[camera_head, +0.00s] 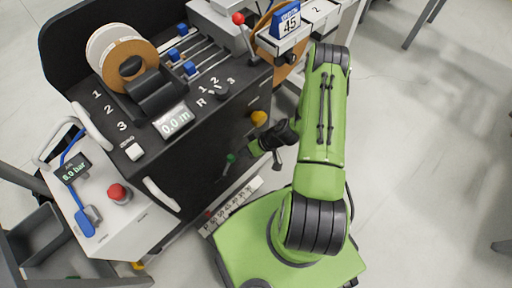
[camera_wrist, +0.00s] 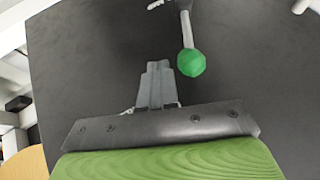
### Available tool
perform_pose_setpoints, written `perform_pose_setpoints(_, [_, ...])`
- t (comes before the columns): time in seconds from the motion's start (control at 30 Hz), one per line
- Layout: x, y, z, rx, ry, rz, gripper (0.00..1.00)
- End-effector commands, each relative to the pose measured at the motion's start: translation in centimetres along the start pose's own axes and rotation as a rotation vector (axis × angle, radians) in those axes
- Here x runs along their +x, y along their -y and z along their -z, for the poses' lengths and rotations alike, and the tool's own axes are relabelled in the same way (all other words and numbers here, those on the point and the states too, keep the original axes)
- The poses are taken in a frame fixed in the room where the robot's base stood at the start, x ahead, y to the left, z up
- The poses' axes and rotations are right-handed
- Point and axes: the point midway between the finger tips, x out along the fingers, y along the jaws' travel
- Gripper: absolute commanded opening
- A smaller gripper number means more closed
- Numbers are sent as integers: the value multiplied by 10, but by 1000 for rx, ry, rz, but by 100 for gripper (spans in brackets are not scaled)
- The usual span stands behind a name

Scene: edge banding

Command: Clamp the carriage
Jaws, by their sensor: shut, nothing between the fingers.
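A green ball knob (camera_wrist: 191,63) on a grey lever stands out from the dark side panel of the machine. It also shows in the head view (camera_head: 231,158). My gripper (camera_wrist: 157,68) is shut and empty, pointing at the dark panel. In the wrist view its fingertips are left of the green knob, with a gap between. In the head view my wrist is beside the machine's front side, right of the green knob; the fingertips are too small to make out. I cannot tell which part is the carriage.
The machine top carries a tape roll (camera_head: 130,62), a display (camera_head: 173,121) and a blue "45" sign (camera_head: 286,20). A red ball lever (camera_head: 238,18) stands at the back. A yellow knob (camera_head: 258,118) is above my wrist. Open floor lies to the right.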

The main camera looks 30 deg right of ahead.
Motion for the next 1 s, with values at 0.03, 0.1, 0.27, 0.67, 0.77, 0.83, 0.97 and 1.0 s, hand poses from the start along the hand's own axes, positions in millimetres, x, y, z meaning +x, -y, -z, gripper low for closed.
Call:
perform_pose_setpoints(0.03, [2,5,0,-1,0,1,0])
perform_pose_setpoints(0.1, [3,9,1,0,0,0,0])
perform_pose_setpoints(0.27, [3,11,2,0,0,-2,0])
perform_pose_setpoints(0.67, [2,13,6,-17,2,-27,0])
perform_pose_setpoints(0.77, [2,13,8,-25,4,-43,0])
perform_pose_setpoints(0.83, [2,14,10,-30,4,-51,0])
perform_pose_setpoints(0.97, [2,14,12,-39,6,-66,0])
perform_pose_setpoints(1.0, [2,14,13,-42,6,-71,0])
